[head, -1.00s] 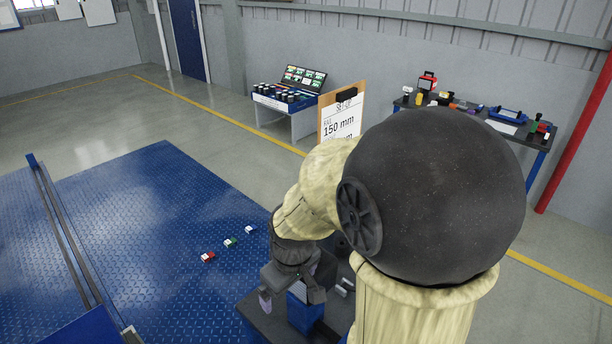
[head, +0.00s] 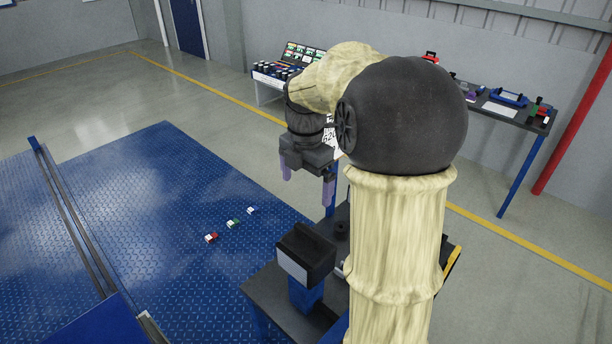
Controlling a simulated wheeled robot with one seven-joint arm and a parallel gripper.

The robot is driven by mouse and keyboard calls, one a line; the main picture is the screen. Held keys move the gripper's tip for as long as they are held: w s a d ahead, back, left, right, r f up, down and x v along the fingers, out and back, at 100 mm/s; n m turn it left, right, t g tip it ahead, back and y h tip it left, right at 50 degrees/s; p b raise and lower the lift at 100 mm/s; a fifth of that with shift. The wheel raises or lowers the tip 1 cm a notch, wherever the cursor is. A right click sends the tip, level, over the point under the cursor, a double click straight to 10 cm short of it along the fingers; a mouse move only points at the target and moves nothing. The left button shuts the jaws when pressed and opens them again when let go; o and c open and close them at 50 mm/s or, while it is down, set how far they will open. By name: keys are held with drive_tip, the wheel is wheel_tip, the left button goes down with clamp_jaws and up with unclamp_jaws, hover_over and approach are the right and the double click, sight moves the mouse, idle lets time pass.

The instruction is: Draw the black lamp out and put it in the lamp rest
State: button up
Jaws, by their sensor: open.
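My gripper (head: 307,182) is open and empty, fingers pointing down, raised above and behind the dark table (head: 268,290) beside my arm. I cannot pick out the black lamp or the lamp rest with certainty. A black box-shaped thing with a pale face (head: 306,252) sits on a blue post (head: 305,294) on that table, below my gripper and apart from it. A small dark round thing (head: 342,230) shows behind it, partly hidden by my arm. My arm covers much of the table's right side.
A bench (head: 520,114) with several small things stands by the wall. Three small blocks lie on the blue floor plate (head: 232,224). A rail (head: 70,230) runs at left.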

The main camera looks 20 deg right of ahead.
sight(306, 231)
drive_tip(key=shift+f, duration=0.1)
idle(0.3)
wheel_tip(306, 231, down, 17)
drive_tip(key=shift+f+p, duration=0.1)
drive_tip(key=shift+p, duration=1.15)
drive_tip(key=c, duration=1.5)
drive_tip(key=shift+w+r+p, duration=0.2)
drive_tip(key=shift+r+p, duration=0.15)
drive_tip(key=shift+r, duration=0.1)
drive_tip(key=shift+c, duration=1)
drive_tip(key=shift+s+r, duration=0.25)
drive_tip(key=shift+w+p, duration=0.15)
drive_tip(key=shift+p, duration=0.15)
